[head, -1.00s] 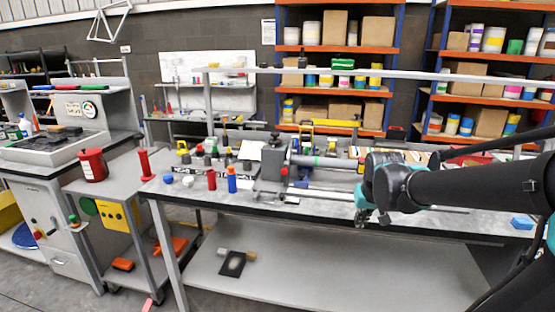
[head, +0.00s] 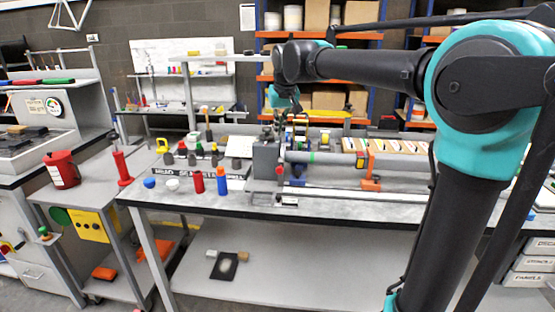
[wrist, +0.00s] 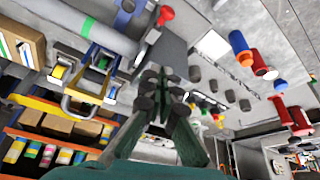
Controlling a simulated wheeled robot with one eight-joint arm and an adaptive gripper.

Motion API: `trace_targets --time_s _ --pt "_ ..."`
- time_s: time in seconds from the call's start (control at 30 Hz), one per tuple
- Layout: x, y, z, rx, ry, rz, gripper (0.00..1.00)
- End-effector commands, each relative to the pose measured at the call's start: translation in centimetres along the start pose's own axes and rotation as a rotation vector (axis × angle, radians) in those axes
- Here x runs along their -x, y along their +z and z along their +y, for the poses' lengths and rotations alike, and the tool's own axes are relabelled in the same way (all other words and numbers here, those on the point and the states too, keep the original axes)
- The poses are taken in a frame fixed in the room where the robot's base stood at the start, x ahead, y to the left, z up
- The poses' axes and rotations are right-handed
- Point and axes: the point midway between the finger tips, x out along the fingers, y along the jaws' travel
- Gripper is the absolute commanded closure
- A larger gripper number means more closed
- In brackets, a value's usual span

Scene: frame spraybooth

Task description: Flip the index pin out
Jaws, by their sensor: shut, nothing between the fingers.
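A grey box-shaped fixture (head: 266,160) stands on the workbench, with a long grey tube (head: 325,157) running right from it. A small red knob (head: 280,170) sits on its right side; a red knob also shows near the top of the wrist view (wrist: 165,15). I cannot tell for certain which part is the index pin. My gripper (head: 282,118) is above the fixture, pointing down, its fingertips close to the fixture's top. In the wrist view its dark green fingers (wrist: 162,74) are together with nothing held, overlapping the grey fixture.
An orange clamp (head: 370,175) is at the tube. Several small coloured-top items stand behind. The bench's front edge (head: 330,208) is fairly clear.

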Motion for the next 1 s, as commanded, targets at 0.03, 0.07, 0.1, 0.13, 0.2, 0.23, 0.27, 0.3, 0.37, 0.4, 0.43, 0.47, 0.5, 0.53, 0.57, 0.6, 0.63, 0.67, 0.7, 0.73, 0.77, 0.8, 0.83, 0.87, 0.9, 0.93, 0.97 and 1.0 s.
trace_targets --time_s 0.03,0.07,0.1,0.13,0.2,0.23,0.27,0.3,0.37,0.4,0.43,0.47,0.5,0.53,0.57,0.6,0.63,0.67,0.7,0.73,0.77,0.8,0.83,0.87,0.9,0.93,0.97,1.0 --pt "0.0 0.0 0.0 0.0 0.0 0.0 1.0" --pt "-0.1 0.0 0.0 0.0 0.0 0.0 1.0" --pt "-0.2 0.0 0.0 0.0 0.0 0.0 1.0" --pt "-0.3 0.0 0.0 0.0 0.0 0.0 1.0" --pt "-0.9 0.0 0.0 0.0 0.0 0.0 1.0" --pt "-1.2 0.0 0.0 0.0 0.0 0.0 1.0" --pt "-1.6 0.0 0.0 0.0 0.0 0.0 1.0" --pt "-2.2 0.0 0.1 0.0 0.0 0.0 1.0" --pt "-3.3 0.0 0.1 0.0 0.0 0.0 1.0" --pt "-4.1 0.0 0.1 0.0 0.0 0.0 1.0" --pt "-4.7 0.0 0.1 0.0 0.0 0.0 1.0" --pt "-5.3 0.0 0.1 0.0 0.0 0.0 1.0" --pt "-6.1 0.0 0.1 0.0 0.0 0.0 1.0" --pt "-6.7 0.0 0.1 0.0 0.0 0.0 1.0" --pt "-7.3 0.0 0.1 0.0 0.0 0.0 1.0" --pt "-8.1 0.0 0.1 0.0 0.0 0.0 1.0" --pt "-8.7 0.0 0.1 0.0 0.0 0.0 1.0" --pt "-9.2 0.0 0.1 0.0 0.0 0.0 1.0" --pt "-9.9 0.0 0.1 0.0 0.0 0.0 1.0" --pt "-10.5 0.0 0.1 0.0 0.0 0.0 1.0" --pt "-10.3 0.8 0.1 0.0 0.0 0.0 1.0" --pt "-10.4 1.5 0.1 0.0 0.0 0.0 1.0" --pt "-10.5 1.9 0.1 0.0 0.0 0.0 1.0" --pt "-10.6 2.2 0.1 0.0 0.0 0.0 1.0" --pt "-10.7 2.7 0.0 0.0 0.0 0.0 1.0" --pt "-10.8 3.0 0.1 0.0 0.0 0.0 1.0" --pt "-10.8 3.2 0.0 0.0 0.0 0.0 1.0" --pt "-10.9 3.4 0.0 0.0 0.0 0.0 1.0"
